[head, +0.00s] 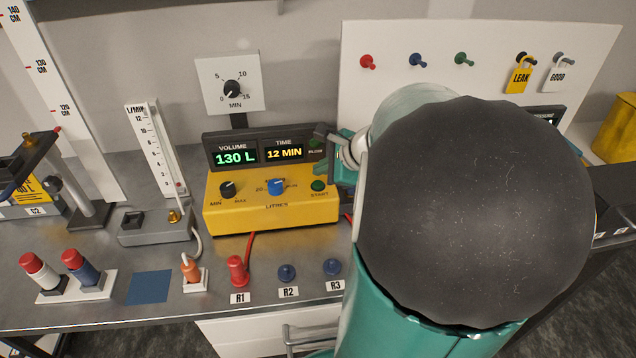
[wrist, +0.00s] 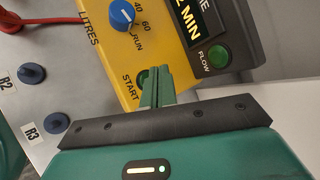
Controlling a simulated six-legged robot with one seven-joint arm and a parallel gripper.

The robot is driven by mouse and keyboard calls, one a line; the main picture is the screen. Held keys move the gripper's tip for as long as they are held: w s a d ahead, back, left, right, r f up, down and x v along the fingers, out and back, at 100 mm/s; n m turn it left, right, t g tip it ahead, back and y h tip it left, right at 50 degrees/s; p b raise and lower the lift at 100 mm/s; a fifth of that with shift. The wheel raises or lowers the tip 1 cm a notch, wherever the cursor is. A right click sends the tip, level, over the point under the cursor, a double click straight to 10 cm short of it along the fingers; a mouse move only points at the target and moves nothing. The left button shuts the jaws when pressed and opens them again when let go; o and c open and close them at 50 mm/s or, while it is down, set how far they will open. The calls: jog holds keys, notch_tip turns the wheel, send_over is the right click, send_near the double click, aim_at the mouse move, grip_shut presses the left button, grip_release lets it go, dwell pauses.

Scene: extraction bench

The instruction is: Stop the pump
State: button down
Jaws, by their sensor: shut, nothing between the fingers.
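The pump is a yellow box (head: 235,213) with a dark display panel reading 130 L and 12 MIN. Its front has a black MIN–MAX knob (head: 227,189), a blue LITRES knob (head: 276,187) and a green START button (head: 318,186). The wrist view also shows the blue knob (wrist: 121,15), with a RUN mark beside it, and the START button (wrist: 141,77). My gripper (wrist: 158,76) is shut and empty, its fingertips right by the START button and partly covering it. I cannot tell whether they touch. A dark green FLOW lamp (wrist: 219,56) is on the panel.
A flowmeter (head: 152,150) stands left of the pump. A timer dial (head: 232,88) is behind it. Red plug R1 (head: 237,271) and blue sockets R2 (head: 287,272) and R3 (head: 332,267) line the bench front. My arm hides much of the right side.

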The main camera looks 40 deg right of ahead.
aim_at(322, 185)
jog(key=shift+r, duration=1.95)
jog(key=s+a+r+n+g+y, duration=0.1)
jog(key=a+n, duration=0.5)
jog(key=a, duration=0.3)
jog(key=s+a+r+n+g, duration=0.1)
jog(key=a+n+g, duration=0.1)
jog(key=a+n, duration=0.55)
jog(key=s+a+n+h, duration=0.2)
jog(key=s+a+n, duration=0.5)
jog(key=a+n, duration=0.3)
jog(key=shift+s+a+f+n+g, duration=0.25)
jog(key=shift+a+n+g, duration=0.1)
jog(key=shift+n, duration=0.7)
jog(key=shift+d, duration=0.15)
